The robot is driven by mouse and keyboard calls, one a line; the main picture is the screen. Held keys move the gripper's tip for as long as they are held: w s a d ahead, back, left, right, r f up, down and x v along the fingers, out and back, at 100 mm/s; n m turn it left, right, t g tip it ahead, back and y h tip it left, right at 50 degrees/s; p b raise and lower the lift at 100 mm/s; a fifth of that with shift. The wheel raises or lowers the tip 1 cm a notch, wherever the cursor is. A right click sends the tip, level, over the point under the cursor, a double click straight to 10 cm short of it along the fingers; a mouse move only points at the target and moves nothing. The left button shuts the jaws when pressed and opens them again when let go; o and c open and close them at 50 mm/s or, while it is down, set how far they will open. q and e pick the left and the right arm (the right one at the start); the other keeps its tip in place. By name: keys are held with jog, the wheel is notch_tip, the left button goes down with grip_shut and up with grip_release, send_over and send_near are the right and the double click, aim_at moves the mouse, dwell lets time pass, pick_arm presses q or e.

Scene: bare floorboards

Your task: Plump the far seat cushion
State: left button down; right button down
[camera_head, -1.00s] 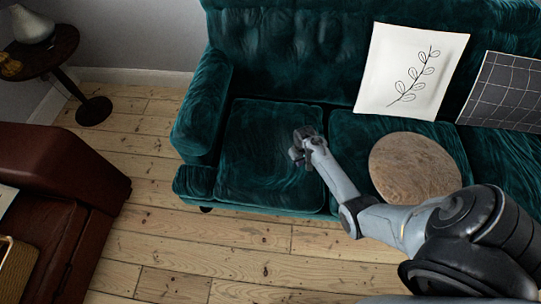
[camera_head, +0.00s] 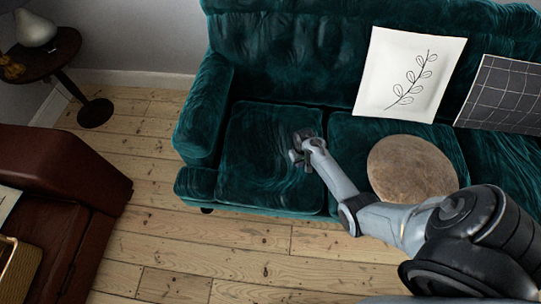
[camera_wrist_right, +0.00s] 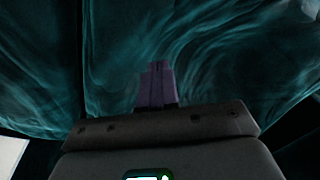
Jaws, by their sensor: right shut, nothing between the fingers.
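The teal velvet sofa (camera_head: 290,45) stands across the back of the head view. Its left-hand seat cushion (camera_head: 255,165) lies flat between the left armrest and the neighbouring seat cushion (camera_head: 350,130). My right gripper (camera_head: 298,158) is over the right part of the left-hand seat cushion, with its fingers shut and empty. In the right wrist view the shut fingers (camera_wrist_right: 157,82) are in front of teal velvet (camera_wrist_right: 215,60) that fills most of the picture. I cannot tell whether the fingertips touch the velvet. My left gripper is not in view.
A round brown top (camera_head: 410,168) is beside my right arm. A white leaf-print pillow (camera_head: 408,75) and a dark grid pillow (camera_head: 505,95) lean on the backrest. A brown leather seat (camera_head: 60,190) and a side table (camera_head: 45,55) are at left. Floorboards between are clear.

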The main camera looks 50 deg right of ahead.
jog(key=shift+r, duration=0.45)
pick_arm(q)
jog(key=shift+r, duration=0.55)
pick_arm(e)
jog(key=shift+f, duration=0.1)
